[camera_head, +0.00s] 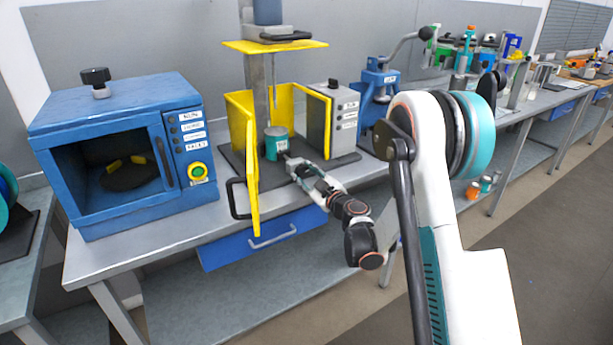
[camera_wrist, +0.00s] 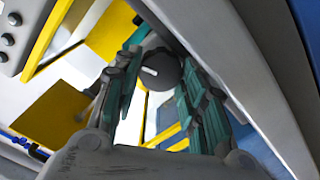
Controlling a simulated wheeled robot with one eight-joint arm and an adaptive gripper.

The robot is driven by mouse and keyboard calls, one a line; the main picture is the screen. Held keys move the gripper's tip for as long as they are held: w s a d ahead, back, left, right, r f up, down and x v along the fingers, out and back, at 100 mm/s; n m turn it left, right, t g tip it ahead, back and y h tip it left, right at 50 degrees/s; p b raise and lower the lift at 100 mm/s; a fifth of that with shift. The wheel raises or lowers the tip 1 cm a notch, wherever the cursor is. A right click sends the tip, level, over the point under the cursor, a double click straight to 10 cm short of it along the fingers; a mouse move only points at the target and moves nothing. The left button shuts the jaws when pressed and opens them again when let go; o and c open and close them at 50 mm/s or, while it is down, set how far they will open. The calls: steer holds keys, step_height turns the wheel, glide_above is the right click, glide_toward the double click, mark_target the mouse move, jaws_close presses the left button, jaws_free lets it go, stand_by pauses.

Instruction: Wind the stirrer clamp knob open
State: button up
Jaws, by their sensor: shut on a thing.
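The stirrer stands on the bench in the head view, with a grey post (camera_head: 256,95) and yellow guard panels (camera_head: 241,140). A teal drum (camera_head: 277,143) sits between the panels. My gripper (camera_head: 291,162) reaches in from the front right, low beside the drum. In the wrist view the clamp knob (camera_wrist: 160,70) is dark and round with a short white mark. My gripper's teal fingers (camera_wrist: 160,85) lie on either side of it and are shut on it. In the head view the knob is hidden at my gripper.
A blue oven-like box (camera_head: 125,150) stands to the left. A grey control box (camera_head: 338,120) and a blue press (camera_head: 378,90) stand to the right. An open yellow panel edge is close to the left of my forearm. The floor in front is clear.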

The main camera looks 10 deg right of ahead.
steer(key=o, duration=1.1)
steer(key=shift+c, duration=0.2)
